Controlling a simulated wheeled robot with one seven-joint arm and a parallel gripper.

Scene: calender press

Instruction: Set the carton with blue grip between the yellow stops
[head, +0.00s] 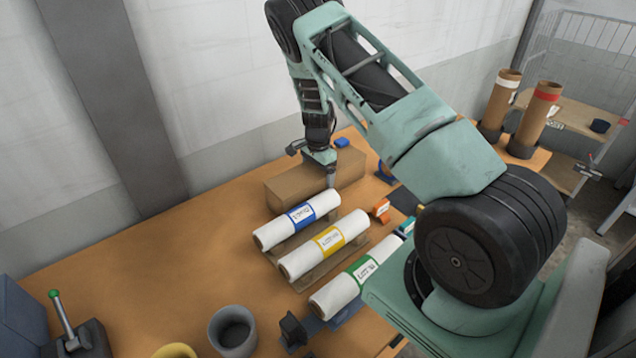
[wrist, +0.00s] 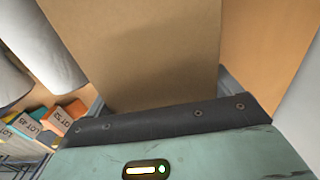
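A plain brown carton (head: 290,190) lies on the wooden bench behind the paper rolls. My gripper (head: 331,180) is over its right part, pointing down. In the wrist view, a broad brown carton face (wrist: 145,50) fills the space ahead of the gripper (wrist: 163,92). Grey finger edges show at both sides of the carton; whether they press on it cannot be told. A small blue block (head: 342,142) shows just behind the carton; whether it is the blue grip is unclear. I cannot make out the yellow stops.
Three white rolls with blue (head: 302,215), yellow (head: 327,240) and green (head: 366,269) bands lie in front of the carton. An orange block (head: 380,208) is to the right. A grey cup (head: 233,330) stands at the front.

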